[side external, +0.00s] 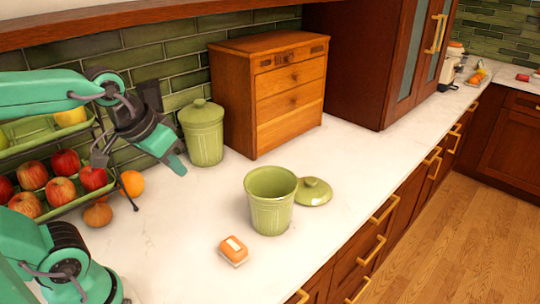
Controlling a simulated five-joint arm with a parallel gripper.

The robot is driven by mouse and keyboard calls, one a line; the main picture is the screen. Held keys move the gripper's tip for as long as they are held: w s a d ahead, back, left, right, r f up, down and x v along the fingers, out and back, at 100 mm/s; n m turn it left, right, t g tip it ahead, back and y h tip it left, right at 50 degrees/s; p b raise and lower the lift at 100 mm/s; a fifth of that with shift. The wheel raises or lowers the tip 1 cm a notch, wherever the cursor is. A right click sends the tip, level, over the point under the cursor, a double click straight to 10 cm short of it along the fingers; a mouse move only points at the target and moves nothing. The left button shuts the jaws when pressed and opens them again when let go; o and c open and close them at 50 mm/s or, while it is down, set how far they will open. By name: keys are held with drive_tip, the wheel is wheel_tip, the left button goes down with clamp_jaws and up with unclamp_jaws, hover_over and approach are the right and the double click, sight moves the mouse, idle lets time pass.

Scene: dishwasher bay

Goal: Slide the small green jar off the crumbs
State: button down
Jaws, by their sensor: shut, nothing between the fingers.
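Two green jars show on the white counter. One green jar (203,138) has its lid on and stands at the back by the tiled wall, left of the wooden drawer box. The other green jar (270,205) is open and stands upright nearer the counter's front edge. A green lid (314,191) lies on the counter just right of it. I cannot tell which jar is meant by small, and I make out no crumbs. My gripper (178,167) is shut and empty, above the counter in front of the lidded jar and left of the open one.
A small orange and white block (233,251) lies in front of the open jar. A wooden drawer box (275,90) stands behind. A green tiered rack (75,202) with apples is at the left, with an orange (132,183) beside it.

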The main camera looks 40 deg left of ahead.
drive_tip(key=w+d+n+g, duration=0.25)
drive_tip(key=w+n, duration=0.45)
drive_tip(key=w, duration=0.4)
drive_tip(key=n+g, duration=0.3)
drive_tip(key=n, duration=0.5)
approach(259, 184)
drive_tip(key=s+d+r, duration=0.1)
drive_tip(key=s+d, duration=0.1)
drive_tip(key=d, duration=0.4)
drive_tip(key=shift+a+r, duration=0.15)
drive_tip(key=shift+a, duration=0.1)
drive_tip(key=f, duration=0.3)
drive_tip(key=a+f, duration=0.1)
drive_tip(key=f, duration=0.2)
drive_tip(key=a+f, duration=0.1)
drive_tip(key=f, duration=0.3)
drive_tip(key=shift+w, duration=0.2)
drive_tip(key=shift+w+a, duration=0.15)
drive_tip(key=shift+a, duration=0.85)
drive_tip(key=shift+a, duration=0.15)
